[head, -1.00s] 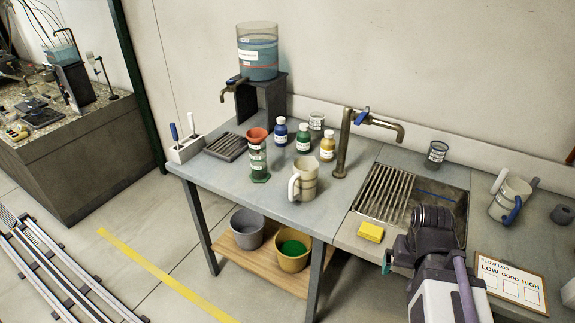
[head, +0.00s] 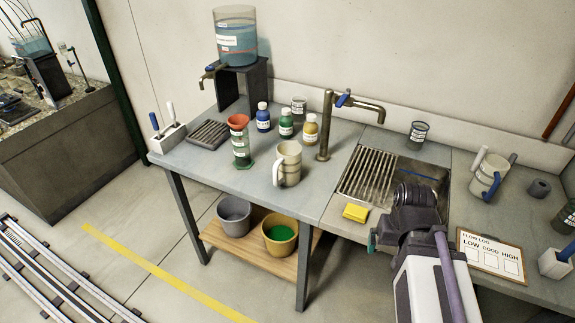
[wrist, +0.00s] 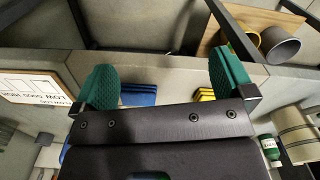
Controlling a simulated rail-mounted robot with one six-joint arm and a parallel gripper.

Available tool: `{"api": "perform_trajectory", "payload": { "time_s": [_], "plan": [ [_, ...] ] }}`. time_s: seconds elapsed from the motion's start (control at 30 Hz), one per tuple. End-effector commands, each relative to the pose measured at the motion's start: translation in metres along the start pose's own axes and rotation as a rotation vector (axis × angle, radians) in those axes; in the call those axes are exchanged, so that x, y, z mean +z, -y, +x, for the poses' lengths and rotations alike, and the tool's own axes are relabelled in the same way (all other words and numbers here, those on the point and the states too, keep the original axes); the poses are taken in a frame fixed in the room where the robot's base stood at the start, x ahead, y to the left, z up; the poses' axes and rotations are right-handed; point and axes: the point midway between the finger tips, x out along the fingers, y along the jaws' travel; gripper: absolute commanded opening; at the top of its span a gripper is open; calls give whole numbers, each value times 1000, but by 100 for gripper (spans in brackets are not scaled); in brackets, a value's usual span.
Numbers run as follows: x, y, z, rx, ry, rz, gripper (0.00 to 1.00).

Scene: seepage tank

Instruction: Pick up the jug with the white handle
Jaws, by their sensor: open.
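The jug with the white handle (head: 289,163) is a cream, banded jug standing upright on the bench, left of the tap. Its white handle faces left in the head view. A similar jug with a blue handle (head: 487,181) stands at the right, beyond the sink. My gripper (head: 373,241) is at the bench's front edge by the sink, well to the right of the white-handled jug and mostly hidden by my arm. In the wrist view its green fingers (wrist: 165,76) are wide apart with nothing held. A cream banded body (wrist: 296,135) shows at that view's right edge, probably the white-handled jug.
The tap (head: 328,120) and sink grate (head: 368,172) lie right of the jug. A funnelled green cylinder (head: 241,148) and several small bottles (head: 286,124) stand close left and behind. A yellow sponge (head: 355,212) and clipboard (head: 492,255) lie near the front. Bench left of the jug's front is clear.

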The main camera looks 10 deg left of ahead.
Motion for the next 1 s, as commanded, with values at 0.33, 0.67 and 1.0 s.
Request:
{"api": "perform_trajectory", "payload": {
  "time_s": [0.33,0.67,1.0],
  "plan": [
    [0,0,0,0,0,0,80],
    [0,0,0,0,0,0,48],
    [-12,15,20,-107,-21,112,47]
  ]
}}
